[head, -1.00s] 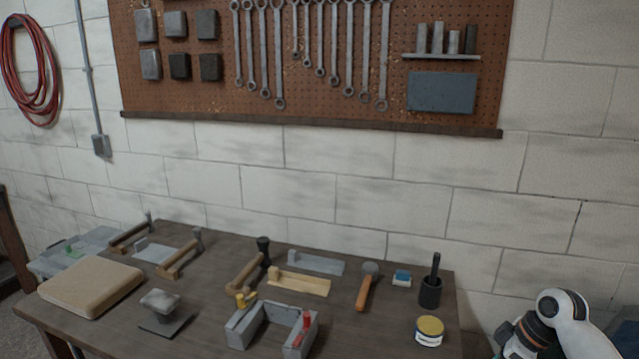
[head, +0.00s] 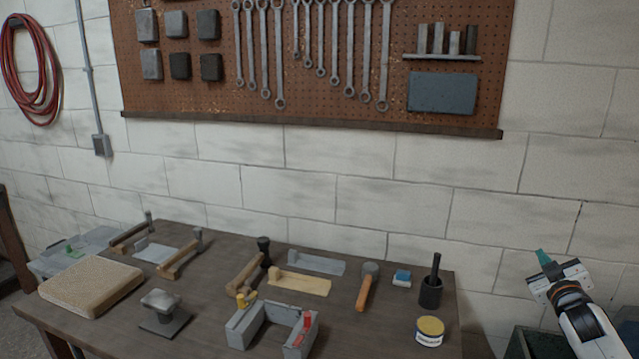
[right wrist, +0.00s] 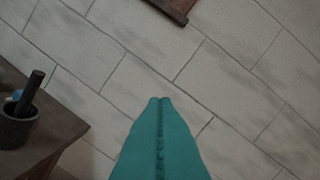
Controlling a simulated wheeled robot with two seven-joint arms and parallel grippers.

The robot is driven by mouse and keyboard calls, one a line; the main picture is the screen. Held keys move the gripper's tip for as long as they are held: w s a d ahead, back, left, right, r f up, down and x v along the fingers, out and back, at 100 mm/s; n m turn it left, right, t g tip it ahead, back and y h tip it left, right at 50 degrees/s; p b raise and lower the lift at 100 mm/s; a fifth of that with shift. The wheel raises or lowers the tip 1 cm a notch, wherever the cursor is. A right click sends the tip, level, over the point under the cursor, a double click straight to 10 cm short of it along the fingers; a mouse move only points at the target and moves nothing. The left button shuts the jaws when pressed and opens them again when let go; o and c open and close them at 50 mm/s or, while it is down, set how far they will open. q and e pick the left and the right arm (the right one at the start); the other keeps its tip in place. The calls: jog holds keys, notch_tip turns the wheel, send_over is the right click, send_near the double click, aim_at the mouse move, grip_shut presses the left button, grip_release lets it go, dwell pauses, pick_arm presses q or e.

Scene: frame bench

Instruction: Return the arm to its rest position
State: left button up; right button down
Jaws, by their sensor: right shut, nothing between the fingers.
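My right gripper (head: 543,258) is at the right of the head view, raised off the bench's right side. Its teal fingers point up and toward the wall. In the right wrist view the two teal fingers (right wrist: 160,101) lie together along a thin seam, with nothing between them. The wall fills most of that view ahead of them. My left gripper is not in view.
The workbench (head: 395,335) carries a grey frame (head: 240,328), clamps, a mallet (head: 367,287), a dark cup (head: 430,292) and a yellow-lidded tin (head: 429,331). A dark bin (head: 545,343) stands right of the bench. The pegboard (head: 330,110) hangs behind.

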jog(key=s+a+f+g, duration=0.1)
jog(key=s+f+g, duration=0.1)
jog(key=f, duration=0.9)
jog(key=s+a+f+g, duration=0.2)
jog(key=f, duration=0.9)
jog(key=s+a+f+g+y, duration=0.1)
jog(key=s+a+f, duration=0.1)
jog(key=s+f, duration=0.35)
jog(key=s+a+f+m+g, duration=0.1)
jog(key=s+a+f+g, duration=0.15)
jog(key=f, duration=0.65)
jog(key=s+a+f+g+y, duration=0.1)
jog(key=s+f, duration=0.3)
jog(key=f, duration=0.3)
jog(key=s+a+f+g+b, duration=0.1)
jog(key=s+a+f+g, duration=0.2)
jog(key=s, duration=1.2)
jog(key=s+a+f+m+g+y+b, duration=0.1)
jog(key=s+a+f+g, duration=0.2)
jog(key=s+a+f, duration=0.6)
jog(key=s+a+f+g+y+b, duration=0.1)
jog(key=s+a+f+g, duration=0.2)
jog(key=s+f, duration=1.2)
jog(key=s+a, duration=0.3)
jog(key=s, duration=0.3)
jog(key=shift+s+a+b, duration=0.2)
jog(key=shift+s+b, duration=0.15)
jog(key=shift+b, duration=0.05)
